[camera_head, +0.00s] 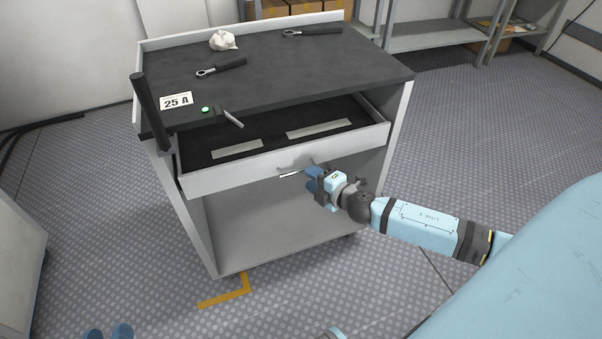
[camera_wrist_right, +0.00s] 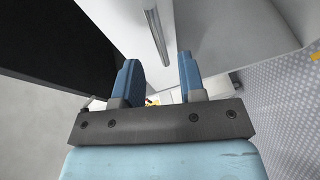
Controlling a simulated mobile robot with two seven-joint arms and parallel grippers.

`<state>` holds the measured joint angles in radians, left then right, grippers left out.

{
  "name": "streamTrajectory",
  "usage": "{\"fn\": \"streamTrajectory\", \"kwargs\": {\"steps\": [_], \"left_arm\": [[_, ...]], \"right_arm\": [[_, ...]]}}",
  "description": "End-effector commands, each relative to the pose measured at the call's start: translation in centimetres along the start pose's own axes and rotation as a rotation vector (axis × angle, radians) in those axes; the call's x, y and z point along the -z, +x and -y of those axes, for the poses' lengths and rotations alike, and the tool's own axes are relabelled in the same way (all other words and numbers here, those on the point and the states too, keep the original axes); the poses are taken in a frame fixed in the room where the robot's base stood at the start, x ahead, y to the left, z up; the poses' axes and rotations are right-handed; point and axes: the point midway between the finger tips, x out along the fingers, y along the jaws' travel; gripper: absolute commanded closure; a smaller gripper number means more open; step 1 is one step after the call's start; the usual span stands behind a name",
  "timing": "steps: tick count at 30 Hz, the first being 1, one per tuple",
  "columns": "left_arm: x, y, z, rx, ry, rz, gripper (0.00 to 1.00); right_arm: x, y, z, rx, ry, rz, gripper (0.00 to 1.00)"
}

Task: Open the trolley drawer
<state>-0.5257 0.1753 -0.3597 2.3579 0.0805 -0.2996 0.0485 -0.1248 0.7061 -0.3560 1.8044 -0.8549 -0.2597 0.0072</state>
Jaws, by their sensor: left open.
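The trolley drawer (camera_head: 372,140) is pulled partly out below the trolley's dark top, and its dark inside shows two pale strips. Its handle (camera_head: 290,174) is a thin metal bar on the front face. My right gripper (camera_head: 311,179) is at the drawer front, just right of the handle's visible end. In the right wrist view its blue fingers (camera_wrist_right: 160,75) are apart with nothing between them, and the handle (camera_wrist_right: 157,36) shows ahead of the gap, apart from the fingertips.
The trolley top (camera_head: 290,70) carries a crumpled white item (camera_head: 222,40), two ratchet-like tools, a "25 A" label (camera_head: 176,101) and a small device with a green light (camera_head: 206,109). A dark push handle (camera_head: 149,110) stands at its left. Shelving (camera_head: 430,36) is behind; patterned floor lies clear in front.

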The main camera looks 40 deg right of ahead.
Motion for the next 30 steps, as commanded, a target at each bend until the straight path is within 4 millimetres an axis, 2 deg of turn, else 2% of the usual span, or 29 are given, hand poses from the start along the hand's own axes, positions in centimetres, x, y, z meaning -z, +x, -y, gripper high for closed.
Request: {"fn": "streamTrajectory", "kwargs": {"steps": [3, 9, 21, 22, 24, 27, 30], "left_arm": [[0.2, 0.1, -0.2, -0.008, -0.003, -0.019, 0.57], [0.6, 0.1, -0.4, -0.015, -0.009, -0.042, 0.57], [1.4, 0.0, -0.6, -0.022, -0.007, -0.064, 0.57], [1.4, 0.0, -0.6, -0.022, -0.007, -0.064, 0.57], [1.4, 0.0, -0.6, -0.023, -0.005, -0.062, 0.57], [1.2, 0.0, -0.5, -0.023, -0.004, -0.06, 0.57], [1.1, 0.1, -0.5, -0.023, -0.004, -0.056, 0.57]], "right_arm": [[0.0, 2.1, 0.0, -0.002, -0.001, 0.0, 0.63], [0.0, 4.2, 0.0, -0.001, 0.0, -0.001, 0.63], [0.0, 4.9, 0.1, 0.001, 0.0, 0.0, 0.63], [0.0, 4.9, 0.1, 0.001, 0.0, 0.0, 0.65], [0.0, 4.9, 0.1, 0.001, 0.0, -0.001, 0.81], [0.0, 4.9, 0.1, 0.001, 0.0, -0.001, 1.0], [0.0, 4.9, 0.1, 0.001, 0.0, -0.001, 1.0]]}}
